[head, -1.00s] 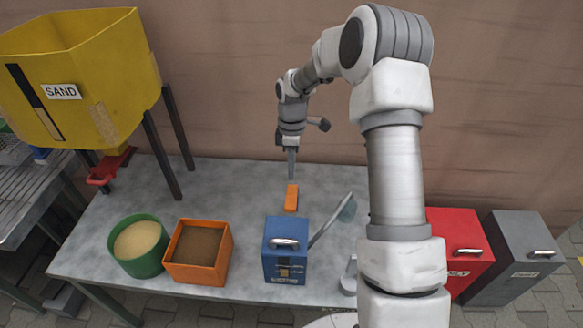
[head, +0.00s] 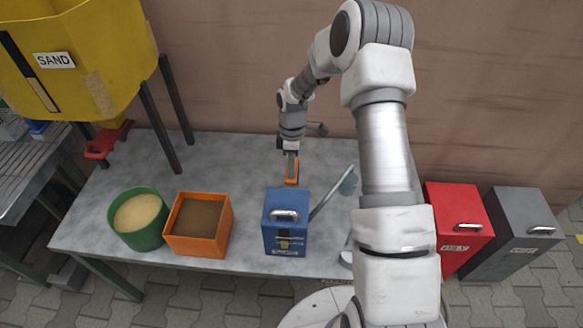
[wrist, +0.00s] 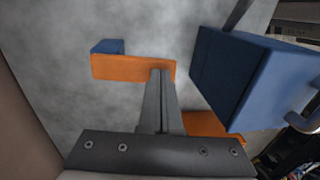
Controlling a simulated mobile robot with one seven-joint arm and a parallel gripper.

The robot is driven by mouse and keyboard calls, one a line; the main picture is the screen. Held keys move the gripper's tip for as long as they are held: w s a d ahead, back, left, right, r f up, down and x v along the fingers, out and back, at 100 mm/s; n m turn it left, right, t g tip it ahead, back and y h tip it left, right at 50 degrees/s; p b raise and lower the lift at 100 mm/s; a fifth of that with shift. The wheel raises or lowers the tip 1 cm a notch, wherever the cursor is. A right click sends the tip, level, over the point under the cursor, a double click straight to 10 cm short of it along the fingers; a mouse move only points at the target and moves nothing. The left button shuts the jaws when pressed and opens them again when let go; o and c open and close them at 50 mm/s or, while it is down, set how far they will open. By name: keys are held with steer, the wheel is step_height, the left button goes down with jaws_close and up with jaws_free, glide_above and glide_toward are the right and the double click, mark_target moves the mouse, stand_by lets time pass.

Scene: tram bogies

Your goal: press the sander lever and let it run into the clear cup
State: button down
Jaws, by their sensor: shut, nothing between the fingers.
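The sander lever appears to be the orange bar (head: 291,172) on the table behind the blue box (head: 290,238). In the wrist view the orange bar (wrist: 125,68) has a small blue block (wrist: 107,46) beside it. My gripper (head: 291,153) is shut, pointing down at the bar. In the wrist view its fingertips (wrist: 159,73) overlap the bar's right end, nearer the blue box; I cannot tell whether they touch.
A green tub (head: 138,233) of pale sand and an orange bin (head: 185,247) of brown material stand left of the blue box. The yellow SAND hopper (head: 90,95) is at left. Red (head: 470,200) and grey (head: 520,240) boxes stand at right.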

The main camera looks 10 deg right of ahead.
mark_target(291, 181)
steer(key=shift+f, duration=0.1)
steer(key=t+b, duration=0.1)
steer(key=s+f+b, duration=0.1)
steer(key=shift+a+f+t+h+b, duration=0.15)
steer(key=shift+f+t+h+b, duration=0.15)
steer(key=shift+t+b, duration=0.1)
steer(key=t+b, duration=0.1)
steer(key=f+b, duration=0.1)
steer(key=b, duration=0.1)
steer(key=shift+s+a+t, duration=0.1)
steer(key=shift+s+t, duration=0.1)
steer(key=shift+t, duration=0.2)
steer(key=shift+s+f+b, duration=0.2)
steer(key=shift+f+b, duration=0.15)
steer(key=shift+f, duration=0.05)
steer(key=shift+a+r, duration=0.1)
steer(key=shift+r, duration=0.2)
steer(key=s+r+p, duration=0.3)
steer(key=r+p, duration=0.2)
steer(key=r, duration=0.8)
steer(key=shift+a+r, duration=0.15)
steer(key=shift+a, duration=0.3)
